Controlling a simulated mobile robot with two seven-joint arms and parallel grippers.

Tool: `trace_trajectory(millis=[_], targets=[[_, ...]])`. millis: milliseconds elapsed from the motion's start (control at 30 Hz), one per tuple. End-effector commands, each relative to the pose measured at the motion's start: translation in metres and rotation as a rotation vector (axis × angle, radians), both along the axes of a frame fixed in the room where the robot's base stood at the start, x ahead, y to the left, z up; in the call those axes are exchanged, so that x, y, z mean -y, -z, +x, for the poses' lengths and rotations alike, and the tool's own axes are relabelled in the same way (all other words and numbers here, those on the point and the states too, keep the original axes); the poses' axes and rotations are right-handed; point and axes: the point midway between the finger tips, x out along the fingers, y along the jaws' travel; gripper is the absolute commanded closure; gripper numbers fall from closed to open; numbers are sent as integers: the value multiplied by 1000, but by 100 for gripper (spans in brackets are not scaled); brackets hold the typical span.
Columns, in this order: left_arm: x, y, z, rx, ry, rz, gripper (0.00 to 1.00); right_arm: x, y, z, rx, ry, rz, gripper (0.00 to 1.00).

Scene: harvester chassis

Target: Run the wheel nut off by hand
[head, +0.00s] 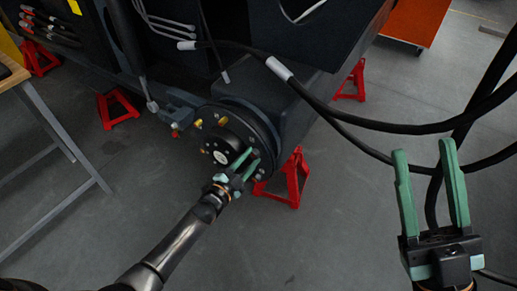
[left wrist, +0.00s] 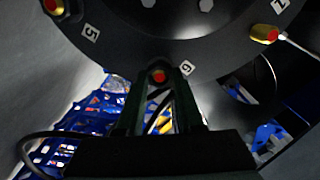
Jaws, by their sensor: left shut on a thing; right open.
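The dark round wheel hub (head: 232,122) sits low on the machine's side in the head view, with several yellow-collared nuts round it. My left gripper (head: 249,156) reaches up to the hub's lower right edge. In the left wrist view its fingers are closed around a red-centred wheel nut (left wrist: 158,76) beside the label 6 on the hub flange (left wrist: 120,45). The fingers partly hide this nut, and its thread cannot be seen. Other nuts show near label 5 (left wrist: 54,6) and label 7 (left wrist: 264,33). My right gripper (head: 424,150) is open and empty at the lower right.
A red stand (head: 291,182) is just right of the hub; other red stands (head: 117,108) are further back. Black cables (head: 390,127) cross the right side near my right gripper. A wooden-topped table (head: 12,77) stands at left. The floor at lower middle is clear.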

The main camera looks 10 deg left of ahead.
Motion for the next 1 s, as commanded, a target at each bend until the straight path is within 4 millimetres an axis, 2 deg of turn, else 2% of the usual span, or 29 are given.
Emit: trace_trajectory(millis=[133, 267, 767, 800, 1000], targets=[[0, -1, -2, -30, 1, -83, 100, 0, -5, 0, 0, 0, 0, 50], [-1, -1, -2, -111, 1, -300, 100, 0, -11, 0, 0, 0, 0, 50], [-2, 0, -5, -101, 1, -281, 100, 0, -10, 0, 0, 0, 0, 50], [-2, 0, -5, -101, 1, -281, 65, 0, -10, 0, 0, 0, 0, 50], [-2, 0, -4, -101, 1, -280, 87, 0, -10, 0, 0, 0, 0, 50]])
